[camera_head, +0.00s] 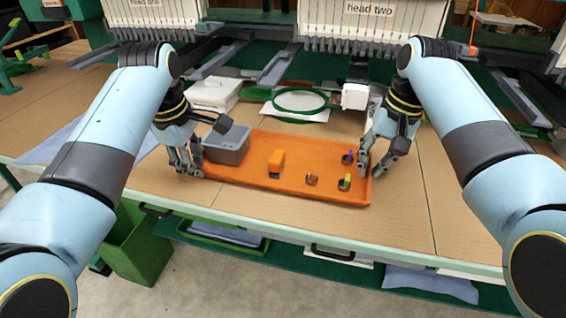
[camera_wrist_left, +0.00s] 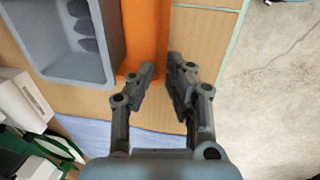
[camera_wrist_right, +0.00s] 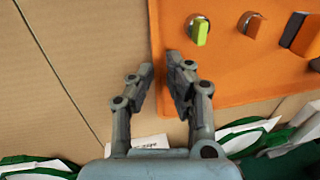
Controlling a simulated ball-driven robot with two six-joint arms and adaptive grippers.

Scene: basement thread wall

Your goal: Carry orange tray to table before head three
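The orange tray (camera_head: 250,172) lies at the middle of the table. I cannot tell whether the tray is lifted.
Behind the tray are a green hoop (camera_head: 299,101) with white cloth and a white box (camera_head: 216,93). The machine head marked "head two" (camera_head: 370,20) overhangs the back. The table (camera_head: 425,215) is bare right of the tray. A green bin (camera_head: 140,245) stands below its front edge.

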